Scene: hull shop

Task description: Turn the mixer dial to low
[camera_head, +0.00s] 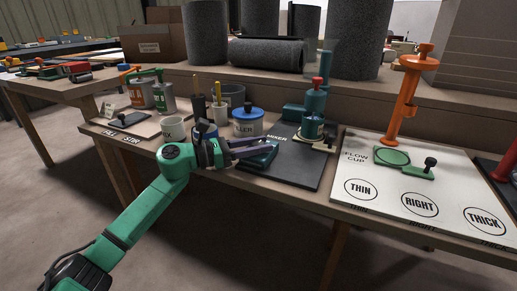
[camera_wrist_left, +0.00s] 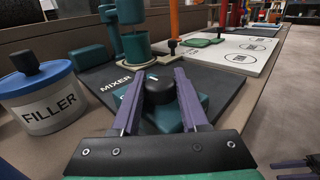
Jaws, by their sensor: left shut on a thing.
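The mixer (camera_head: 312,122) is a teal stand with a red top on a dark board lettered MIXER. Its teal control box (camera_head: 262,160) lies at the board's left front. My left gripper (camera_head: 268,146) reaches over this box from the left. In the left wrist view, its purple fingers are shut on the black dial (camera_wrist_left: 159,92), one on each side. A short pale mark shows on top of the dial. Any setting words around it are hidden or unreadable. My right gripper (camera_wrist_left: 292,170) shows only as two separated purple fingers at the lower right of the left wrist view, empty.
A FILLER tub (camera_head: 248,124) with a blue lid stands just left of the mixer board. Cups and cans stand farther left. At right, a white board (camera_head: 395,190) holds an orange stand (camera_head: 403,95) and a green flow cup part. The table's front edge is close.

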